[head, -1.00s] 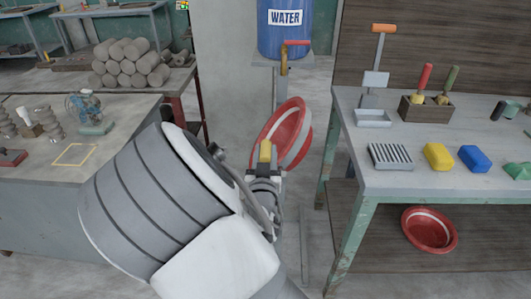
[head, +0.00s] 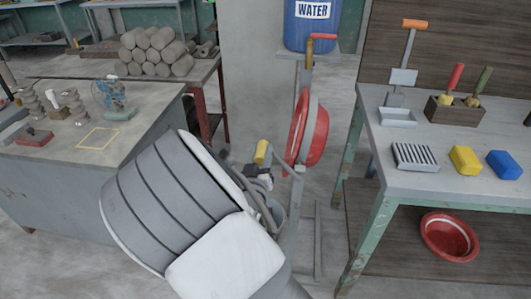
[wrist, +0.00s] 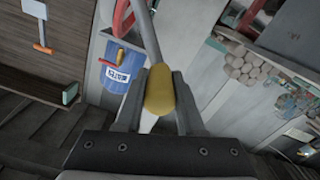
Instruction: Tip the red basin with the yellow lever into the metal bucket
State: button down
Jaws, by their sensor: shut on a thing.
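The red basin (head: 318,135) hangs in its stand below the water barrel, seen nearly edge-on and tipped steeply on its side. A bit of red rim shows in the wrist view (wrist: 122,18). The yellow lever (head: 262,152) ends in a yellow grip, left of the basin; its grey rod runs up in the wrist view. My gripper (wrist: 158,100) is shut on the yellow grip (wrist: 160,88), one finger on each side. In the head view my gripper (head: 260,172) is partly hidden by my arm.
A blue water barrel (head: 311,30) with a red-handled tap stands above the basin. A workbench (head: 440,172) with tools and sponges is at right, with another red basin (head: 449,237) on its lower shelf. A grey table (head: 50,175) is at left.

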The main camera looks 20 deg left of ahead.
jog(key=shift+a, duration=0.1)
jog(key=c, duration=0.5)
grip_release()
jog(key=p+v, duration=0.1)
jog(key=v, duration=1.6)
jog(key=shift+s+d, duration=0.2)
jog(key=shift+w+r, duration=0.1)
dwell(1.6)
